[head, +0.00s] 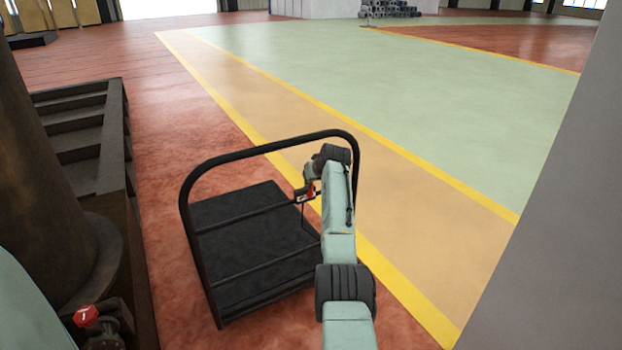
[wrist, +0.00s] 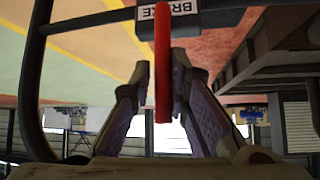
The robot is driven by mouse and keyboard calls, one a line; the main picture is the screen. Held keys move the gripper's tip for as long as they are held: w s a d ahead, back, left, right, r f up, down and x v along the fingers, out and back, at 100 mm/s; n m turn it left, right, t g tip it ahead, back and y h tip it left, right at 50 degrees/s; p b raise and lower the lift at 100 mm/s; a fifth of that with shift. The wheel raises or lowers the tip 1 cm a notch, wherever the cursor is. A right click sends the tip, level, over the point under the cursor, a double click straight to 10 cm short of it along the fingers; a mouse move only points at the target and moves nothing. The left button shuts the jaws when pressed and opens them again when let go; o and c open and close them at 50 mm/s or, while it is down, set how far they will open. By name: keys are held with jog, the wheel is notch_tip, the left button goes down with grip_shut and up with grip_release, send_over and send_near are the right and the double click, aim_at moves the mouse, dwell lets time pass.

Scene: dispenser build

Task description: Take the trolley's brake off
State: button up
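The trolley (head: 250,240) is a dark flat deck with a black tube handle frame (head: 262,148), standing on the red floor. A white plate reading BRAKE (wrist: 200,12) sits on a frame bar, upside down in the wrist view. The red brake lever (wrist: 162,75) runs from the plate between my gripper's fingers. My gripper (wrist: 163,62) has its two fingers apart, one on each side of the lever. The gap is narrow, and I cannot see firm contact. In the head view my gripper (head: 308,188) is at the frame's right side, partly hidden by my arm.
A dark metal rack (head: 115,150) stands left of the trolley. A grey wall or pillar (head: 560,220) fills the right side. Open floor with yellow lines (head: 330,110) stretches behind the trolley. A red knob (head: 86,316) shows at lower left.

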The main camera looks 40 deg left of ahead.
jog(key=o, duration=0.3)
jog(key=shift+s, duration=0.1)
jog(key=v, duration=1.2)
dwell(0.5)
